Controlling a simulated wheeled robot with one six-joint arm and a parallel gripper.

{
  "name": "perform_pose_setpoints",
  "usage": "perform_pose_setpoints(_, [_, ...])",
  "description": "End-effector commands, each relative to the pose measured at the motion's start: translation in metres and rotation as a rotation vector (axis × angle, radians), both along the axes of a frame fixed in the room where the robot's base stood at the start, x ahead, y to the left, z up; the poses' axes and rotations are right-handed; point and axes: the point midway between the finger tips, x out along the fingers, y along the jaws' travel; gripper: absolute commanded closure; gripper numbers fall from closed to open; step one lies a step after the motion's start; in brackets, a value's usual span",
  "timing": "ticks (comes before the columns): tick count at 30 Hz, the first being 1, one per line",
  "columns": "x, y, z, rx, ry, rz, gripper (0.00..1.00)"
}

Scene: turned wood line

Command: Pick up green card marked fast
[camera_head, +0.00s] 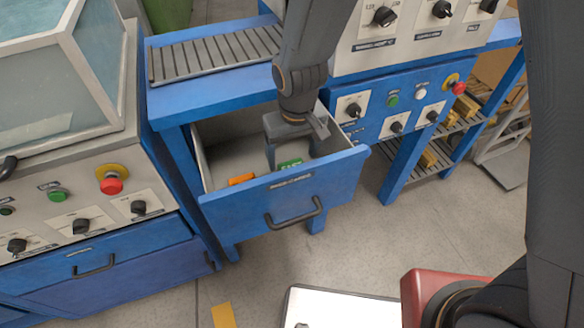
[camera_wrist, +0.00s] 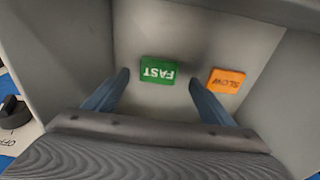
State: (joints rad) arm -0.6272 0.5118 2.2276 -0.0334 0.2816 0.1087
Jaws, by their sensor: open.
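The green card marked FAST (camera_wrist: 158,70) lies flat on the floor of the open drawer, its lettering upside down in the wrist view. It also shows in the head view (camera_head: 290,163), partly hidden by the drawer front. My gripper (camera_wrist: 158,86) is open, with one finger on each side of the green card's position in the wrist view. The card lies between and slightly beyond the fingertips, and I cannot tell how high they are above it. In the head view my gripper (camera_head: 292,160) reaches down inside the drawer (camera_head: 285,203).
An orange card marked SLOW (camera_wrist: 226,80) lies close to the right of the green card in the wrist view; the head view shows it at the drawer's left (camera_head: 241,179). Grey drawer walls surround the gripper. A blue bench with slats (camera_head: 215,52) overhangs the drawer's back.

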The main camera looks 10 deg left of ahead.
Motion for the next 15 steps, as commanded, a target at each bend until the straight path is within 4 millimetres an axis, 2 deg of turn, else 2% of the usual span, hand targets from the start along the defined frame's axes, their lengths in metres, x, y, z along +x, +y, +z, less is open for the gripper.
perform_pose_setpoints(7, [0.005, 0.000, -0.032, -0.002, 0.003, 0.000, 0.23])
perform_pose_setpoints(15, [0.006, 0.001, -0.039, 0.000, 0.000, 0.000, 0.23])
